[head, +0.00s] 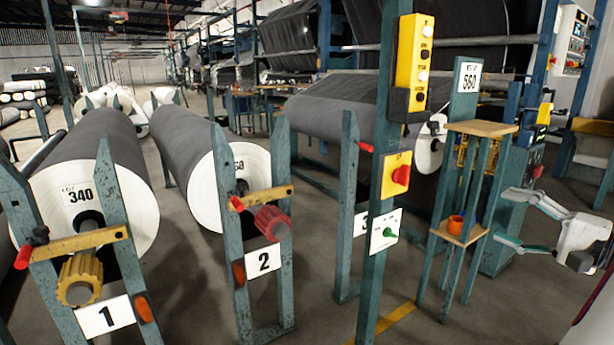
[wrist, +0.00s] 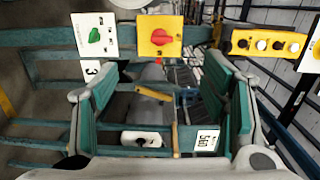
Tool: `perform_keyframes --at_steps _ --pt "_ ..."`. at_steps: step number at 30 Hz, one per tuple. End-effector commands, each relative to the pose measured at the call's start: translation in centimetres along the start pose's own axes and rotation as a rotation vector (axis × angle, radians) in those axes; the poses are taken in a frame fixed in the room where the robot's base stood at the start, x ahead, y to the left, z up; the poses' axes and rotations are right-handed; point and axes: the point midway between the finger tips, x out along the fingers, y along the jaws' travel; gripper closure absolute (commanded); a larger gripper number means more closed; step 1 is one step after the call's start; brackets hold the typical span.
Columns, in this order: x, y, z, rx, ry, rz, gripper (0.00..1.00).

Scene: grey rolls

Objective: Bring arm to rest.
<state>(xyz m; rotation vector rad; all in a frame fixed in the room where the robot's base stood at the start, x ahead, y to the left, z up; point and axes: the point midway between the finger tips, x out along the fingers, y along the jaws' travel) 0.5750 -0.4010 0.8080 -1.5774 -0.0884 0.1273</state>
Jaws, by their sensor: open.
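My gripper (head: 502,218) is at the right of the head view, with its two fingers spread and pointing left. Nothing is between the fingers. In the wrist view my gripper (wrist: 160,75) shows its teal-padded fingers wide apart at left and right. In the head view the fingertips are near a narrow stand (head: 476,200) with a wooden top. An orange cup (head: 456,224) sits on that stand's lower shelf. Any contact between the fingers and the stand cannot be told.
A post carries a yellow button box (head: 414,60), a red rotary switch (head: 400,174) and a green switch (head: 388,232); the red switch also shows in the wrist view (wrist: 161,37). Grey rolls (head: 90,165) rest on blue racks at left. Open floor lies between roll racks.

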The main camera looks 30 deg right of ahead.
Motion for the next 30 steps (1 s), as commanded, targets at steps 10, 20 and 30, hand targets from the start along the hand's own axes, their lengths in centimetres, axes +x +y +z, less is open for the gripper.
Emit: perform_keyframes --at_steps 10,20,30 --pt "4.7 -1.0 5.3 0.018 -0.181 0.094 0.33" --pt "10.7 -1.9 18.1 0.006 -0.541 0.329 0.33" --pt "8.5 -0.3 35.8 -0.195 -0.972 0.774 0.33"
